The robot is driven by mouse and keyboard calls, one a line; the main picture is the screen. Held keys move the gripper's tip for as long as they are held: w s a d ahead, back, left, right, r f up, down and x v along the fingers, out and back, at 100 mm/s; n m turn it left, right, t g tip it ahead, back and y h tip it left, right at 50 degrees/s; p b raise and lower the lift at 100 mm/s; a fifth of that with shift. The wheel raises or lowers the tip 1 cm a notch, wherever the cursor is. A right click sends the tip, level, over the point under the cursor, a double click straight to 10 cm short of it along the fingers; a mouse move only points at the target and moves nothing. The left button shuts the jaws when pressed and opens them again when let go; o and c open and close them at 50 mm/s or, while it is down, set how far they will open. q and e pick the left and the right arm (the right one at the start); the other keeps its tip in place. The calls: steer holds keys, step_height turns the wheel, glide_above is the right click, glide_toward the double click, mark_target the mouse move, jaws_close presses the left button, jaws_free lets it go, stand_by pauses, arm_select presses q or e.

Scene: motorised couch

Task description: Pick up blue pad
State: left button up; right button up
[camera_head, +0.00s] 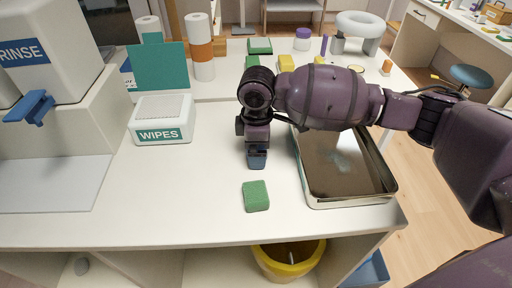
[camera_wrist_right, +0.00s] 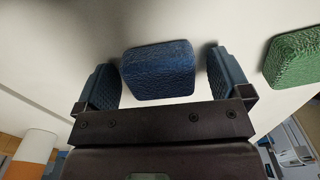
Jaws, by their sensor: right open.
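The blue pad (camera_wrist_right: 158,70), a rounded textured block, lies on the white counter in the right wrist view. My right gripper (camera_wrist_right: 162,78) is open, with one dark blue-grey finger on each side of the pad. A narrow gap shows on the right side; on the left the finger is very close, and contact is unclear. In the head view my right gripper (camera_head: 257,156) points down at the counter; the pad is mostly or wholly hidden behind its finger. A green pad (camera_head: 256,196) lies just in front, and in the wrist view (camera_wrist_right: 294,58) beyond the right finger. My left gripper is not in view.
A metal tray (camera_head: 352,202) stands right of my gripper, under my arm. A white WIPES box (camera_head: 160,119) is at the left. Yellow (camera_head: 286,62) and green (camera_head: 260,46) pads lie behind. A yellow bucket (camera_head: 288,264) is below the counter's front edge.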

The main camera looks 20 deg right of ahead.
steer(key=shift+r, duration=0.1)
steer(key=shift+c, duration=1.2)
steer(key=c, duration=0.7)
steer(key=shift+c, duration=0.3)
arm_select(q)
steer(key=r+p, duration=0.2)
steer(key=p, duration=0.1)
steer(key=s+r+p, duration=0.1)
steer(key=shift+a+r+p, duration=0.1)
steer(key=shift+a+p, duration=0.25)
arm_select(e)
step_height(320, 180, up, 20)
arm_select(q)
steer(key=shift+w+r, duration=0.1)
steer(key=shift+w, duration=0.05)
